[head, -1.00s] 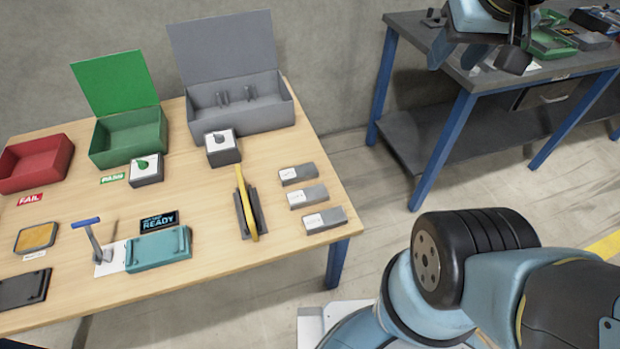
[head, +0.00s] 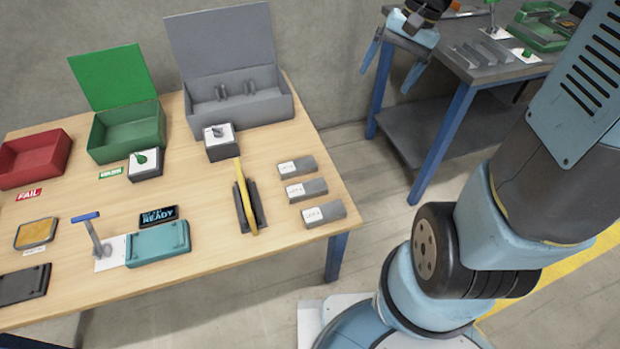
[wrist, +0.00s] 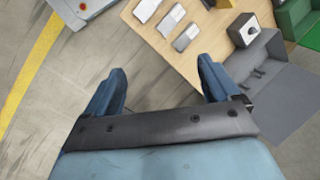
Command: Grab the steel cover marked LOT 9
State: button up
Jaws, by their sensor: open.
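Three grey steel covers with white labels lie in a row at the table's right edge: a far one (head: 311,164), a middle one (head: 316,186) and a near one (head: 333,208). The lettering is too small to tell which is LOT 9. All three also show at the top of the wrist view, including the one nearest my fingers (wrist: 186,37). My gripper (head: 392,68) is open and empty, fingers spread. It hangs in the air right of the table, in front of the back bench, apart from the covers. In the wrist view my gripper (wrist: 161,70) points over bare floor.
A yellow-handled item (head: 246,198) stands left of the covers. A grey lidded box (head: 270,108), a green box (head: 105,143) and a red box (head: 65,150) stand along the back. A dark bench (head: 500,72) stands back right. Floor between table and bench is clear.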

jog(key=w+a+f+m+g+y, duration=0.1)
jog(key=w+f+m+g+y, duration=0.15)
jog(key=w+f, duration=0.45)
jog(key=m+y, duration=0.7)
jog(key=m, duration=0.2)
send_near(311, 185)
jog(key=shift+g, duration=0.25)
jog(key=x, duration=1)
jog(key=shift+w+f, duration=0.1)
jog(key=shift+f, duration=0.05)
jog(key=c, duration=1.3)
